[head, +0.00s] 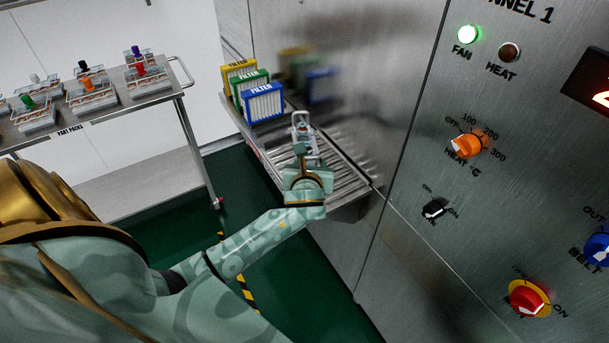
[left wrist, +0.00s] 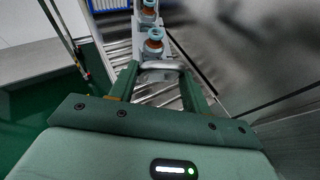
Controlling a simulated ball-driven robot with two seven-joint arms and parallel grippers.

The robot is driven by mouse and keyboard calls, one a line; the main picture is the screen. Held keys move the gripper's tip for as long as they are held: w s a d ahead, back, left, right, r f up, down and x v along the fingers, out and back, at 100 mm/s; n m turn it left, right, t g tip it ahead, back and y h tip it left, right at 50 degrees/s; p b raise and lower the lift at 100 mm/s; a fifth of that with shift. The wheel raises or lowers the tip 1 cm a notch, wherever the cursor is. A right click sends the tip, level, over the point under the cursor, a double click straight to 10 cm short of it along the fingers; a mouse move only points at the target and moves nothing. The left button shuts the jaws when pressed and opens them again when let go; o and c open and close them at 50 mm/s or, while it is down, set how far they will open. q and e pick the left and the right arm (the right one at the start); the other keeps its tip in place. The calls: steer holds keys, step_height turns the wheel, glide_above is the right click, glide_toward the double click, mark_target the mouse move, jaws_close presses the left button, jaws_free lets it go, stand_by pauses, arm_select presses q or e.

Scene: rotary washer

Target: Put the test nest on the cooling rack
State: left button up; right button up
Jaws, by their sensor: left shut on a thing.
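The test nest (head: 303,128) is a small grey metal carrier with a loop handle. In the left wrist view it (left wrist: 152,48) shows orange-brown and pale blue round parts standing on it. My left gripper (head: 301,158) is shut on its handle, seen between the fingers in the left wrist view (left wrist: 158,74). The nest is over a slatted metal shelf (head: 347,181) on the steel machine, which looks like the cooling rack. I cannot tell whether the nest touches the slats. My right gripper is not in view.
Yellow, green and blue filter boxes (head: 264,104) stand at the shelf's far end. The steel machine wall (head: 345,60) borders the shelf on the right, with a control panel of knobs (head: 467,146) nearer me. A cart (head: 110,105) with part packs stands at the left.

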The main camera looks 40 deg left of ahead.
arm_select(q)
steer(key=a+f, duration=0.1)
steer(key=w+a+f+b, duration=0.1)
steer(key=f, duration=0.1)
steer(key=w+a+f, duration=0.1)
steer(key=f, duration=0.1)
steer(key=shift+w+a+f+b, duration=0.1)
steer(key=shift+a+b, duration=0.15)
steer(key=shift+b, duration=0.15)
steer(key=f+b, duration=0.1)
steer(key=f, duration=0.2)
steer(key=shift+w+a+f+b, duration=0.1)
steer(key=shift+a+f+b, duration=0.1)
steer(key=shift+f+b, duration=0.15)
steer(key=o, duration=1.4)
steer(key=shift+d+r, duration=0.1)
